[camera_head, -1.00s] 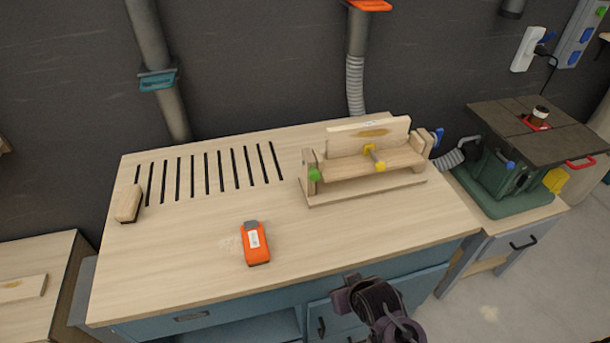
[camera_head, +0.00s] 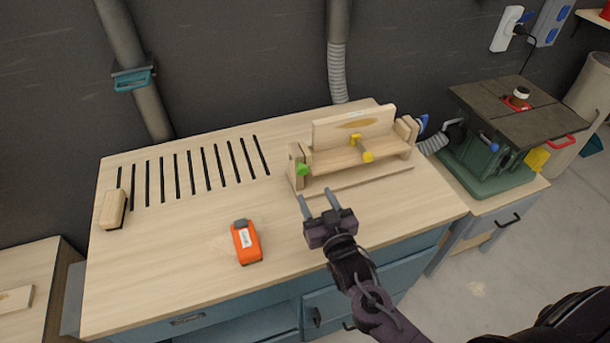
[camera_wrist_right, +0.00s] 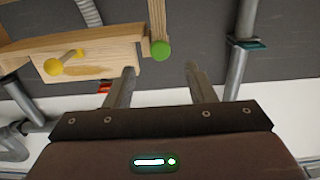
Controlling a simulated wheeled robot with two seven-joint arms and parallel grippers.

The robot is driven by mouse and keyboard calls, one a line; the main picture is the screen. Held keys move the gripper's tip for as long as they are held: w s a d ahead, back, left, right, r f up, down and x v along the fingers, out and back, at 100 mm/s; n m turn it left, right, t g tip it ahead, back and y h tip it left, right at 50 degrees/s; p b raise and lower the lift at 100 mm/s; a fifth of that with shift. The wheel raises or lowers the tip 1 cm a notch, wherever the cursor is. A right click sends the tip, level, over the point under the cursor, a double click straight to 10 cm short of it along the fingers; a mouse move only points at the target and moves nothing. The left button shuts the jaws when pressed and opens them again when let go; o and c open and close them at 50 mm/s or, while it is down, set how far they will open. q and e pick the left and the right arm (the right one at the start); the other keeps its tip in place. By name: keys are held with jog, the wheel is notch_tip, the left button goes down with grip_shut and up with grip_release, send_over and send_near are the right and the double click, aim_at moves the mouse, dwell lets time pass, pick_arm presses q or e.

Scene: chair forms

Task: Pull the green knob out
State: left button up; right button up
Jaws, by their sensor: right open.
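The green knob (camera_head: 303,169) is on the left end of a wooden jig (camera_head: 340,170) standing on the workbench. In the right wrist view the green knob (camera_wrist_right: 160,50) shows beyond the fingertips, between them and nearer the left finger. My right gripper (camera_head: 318,196) is open and empty, in front of the jig and a little below and right of the knob in the head view. The fingers do not appear to touch the knob. A yellow knob (camera_head: 366,156) sits at the jig's middle; it also shows in the right wrist view (camera_wrist_right: 54,67). My left gripper is not in view.
An orange device (camera_head: 246,243) lies on the workbench (camera_head: 180,260) left of my right gripper. A wooden block (camera_head: 112,208) lies farther left beside the dark slots. A green machine (camera_head: 490,155) stands to the right.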

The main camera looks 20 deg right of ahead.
aim_at(304, 172)
jog(key=w+p, duration=0.2)
jog(key=w, duration=0.5)
jog(key=shift+w+a+r, duration=0.1)
jog(key=shift+w+r, duration=0.05)
jog(key=shift+w, duration=0.2)
grip_shut()
